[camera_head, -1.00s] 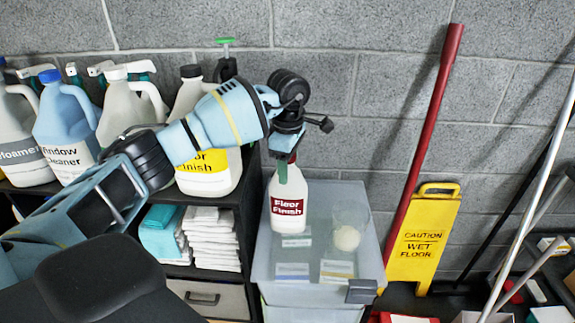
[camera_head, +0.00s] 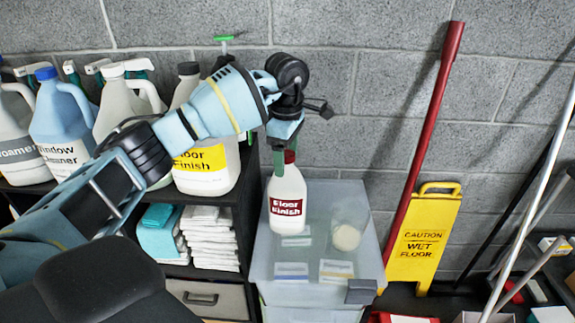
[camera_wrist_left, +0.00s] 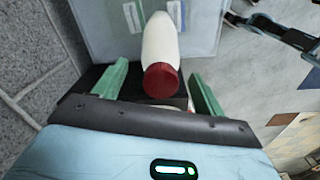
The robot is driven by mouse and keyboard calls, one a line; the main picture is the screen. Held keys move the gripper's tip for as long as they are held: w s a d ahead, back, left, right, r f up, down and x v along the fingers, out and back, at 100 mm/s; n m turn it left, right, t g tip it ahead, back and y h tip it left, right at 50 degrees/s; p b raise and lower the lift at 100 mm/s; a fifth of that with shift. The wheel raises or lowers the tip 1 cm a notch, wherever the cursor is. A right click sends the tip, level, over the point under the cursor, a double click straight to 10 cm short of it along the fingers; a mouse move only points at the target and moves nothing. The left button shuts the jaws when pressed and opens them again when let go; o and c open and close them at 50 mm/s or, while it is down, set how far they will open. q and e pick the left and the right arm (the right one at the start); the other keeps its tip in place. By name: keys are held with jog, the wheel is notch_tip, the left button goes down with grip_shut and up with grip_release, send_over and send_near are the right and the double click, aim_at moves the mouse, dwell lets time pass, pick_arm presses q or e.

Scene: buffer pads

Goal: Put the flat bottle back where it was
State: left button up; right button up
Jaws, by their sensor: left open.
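My right gripper is not in view.
A black shelf (camera_head: 246,195) with jugs (camera_head: 65,125) and folded cloths (camera_head: 208,237) is left. A red pole (camera_head: 425,130) and yellow wet-floor sign (camera_head: 423,235) stand right.

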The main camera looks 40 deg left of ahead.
pick_arm(q)
jog(key=shift+a+r, duration=0.1)
jog(key=shift+r, duration=2.25)
